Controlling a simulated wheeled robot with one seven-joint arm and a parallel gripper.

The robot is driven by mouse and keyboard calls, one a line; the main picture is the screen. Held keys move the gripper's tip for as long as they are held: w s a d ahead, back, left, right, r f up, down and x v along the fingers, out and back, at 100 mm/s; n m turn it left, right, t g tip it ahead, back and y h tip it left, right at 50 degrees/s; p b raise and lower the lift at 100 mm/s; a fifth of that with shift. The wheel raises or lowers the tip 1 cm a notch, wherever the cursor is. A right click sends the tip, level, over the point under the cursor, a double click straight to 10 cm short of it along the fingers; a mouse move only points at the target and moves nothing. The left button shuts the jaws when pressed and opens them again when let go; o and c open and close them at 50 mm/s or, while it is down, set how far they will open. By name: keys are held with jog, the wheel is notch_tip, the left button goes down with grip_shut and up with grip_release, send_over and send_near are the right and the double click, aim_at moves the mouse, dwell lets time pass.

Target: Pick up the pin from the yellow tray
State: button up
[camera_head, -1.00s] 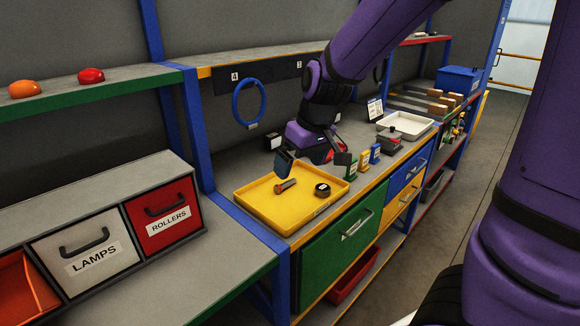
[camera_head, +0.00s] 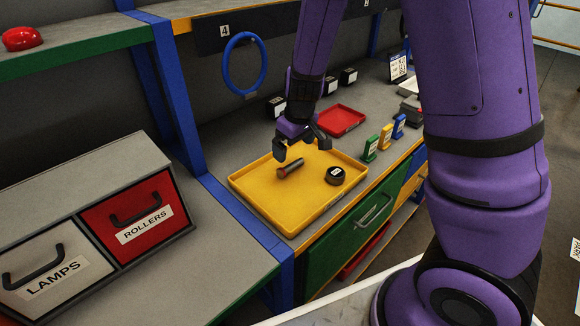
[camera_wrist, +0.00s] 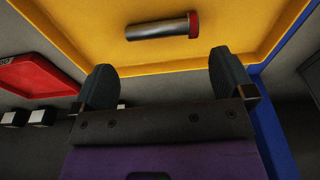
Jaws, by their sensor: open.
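The yellow tray (camera_head: 285,222) sits on the grey workbench, and it fills the top of the wrist view (camera_wrist: 215,65). The pin (camera_head: 290,167) is a dark grey cylinder with a red end, lying on its side on the tray floor. In the wrist view the pin (camera_wrist: 158,28) lies crosswise, beyond the fingertips. My gripper (camera_head: 299,147) is open and empty above the tray's back part, close to the pin. The wrist view shows both dark fingers (camera_wrist: 160,75) wide apart with nothing between them. A round black object (camera_head: 335,175) lies in the tray to the right of the pin.
A red tray (camera_head: 341,120) and small black boxes stand behind the yellow tray. Green, yellow and blue upright pieces (camera_head: 384,137) stand to its right. A blue ring (camera_head: 245,64) hangs on the back panel. A blue post and drawers labelled LAMPS and ROLLERS (camera_head: 140,218) are at left.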

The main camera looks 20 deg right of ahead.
aim_at(291, 164)
jog(key=shift+w+a+f, duration=0.15)
jog(key=shift+f, duration=1.25)
jog(key=shift+w+a+f, duration=0.1)
jog(key=shift+f, duration=1.3)
jog(key=c, duration=0.6)
jog(key=shift+c, duration=0.2)
